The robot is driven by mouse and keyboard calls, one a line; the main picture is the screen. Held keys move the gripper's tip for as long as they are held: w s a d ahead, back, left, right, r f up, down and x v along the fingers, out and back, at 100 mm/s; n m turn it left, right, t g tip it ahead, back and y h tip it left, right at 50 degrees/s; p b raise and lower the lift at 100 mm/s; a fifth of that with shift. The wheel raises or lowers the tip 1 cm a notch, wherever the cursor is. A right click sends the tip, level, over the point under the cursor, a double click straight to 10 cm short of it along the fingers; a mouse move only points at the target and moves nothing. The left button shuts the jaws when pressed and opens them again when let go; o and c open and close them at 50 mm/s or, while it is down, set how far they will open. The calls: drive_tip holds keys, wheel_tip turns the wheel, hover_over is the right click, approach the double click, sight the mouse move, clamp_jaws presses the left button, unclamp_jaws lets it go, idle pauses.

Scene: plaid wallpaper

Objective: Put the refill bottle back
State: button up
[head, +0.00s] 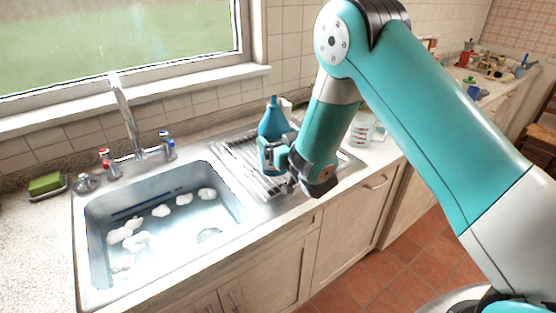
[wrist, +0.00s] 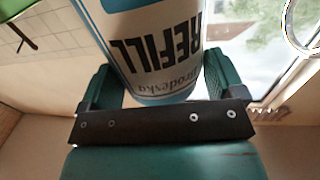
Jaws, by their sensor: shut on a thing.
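The refill bottle (head: 272,122) is blue with a tapered top and stands roughly upright over the drying rack beside the sink. The wrist view shows its white label with the word REFILL (wrist: 158,45). My gripper (head: 268,154) is shut on the bottle, with one finger on each side of it in the wrist view (wrist: 160,80). The arm comes in from the right. The bottle's lower part is hidden by my gripper in the head view, so I cannot tell whether it touches the rack.
The sink (head: 165,225) to the left holds water and several white pieces. A faucet (head: 125,115) rises behind it, with a green sponge (head: 46,184) at far left. A clear measuring cup (head: 360,130) stands right of the rack. Various items crowd the far right counter.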

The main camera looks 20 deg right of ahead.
sight(279, 175)
drive_tip(key=shift+f, duration=1.7)
drive_tip(key=shift+b, duration=0.3)
drive_tip(key=shift+f, duration=0.2)
drive_tip(key=o, duration=1)
drive_tip(key=shift+s+r, duration=0.1)
drive_tip(key=shift+r, duration=0.05)
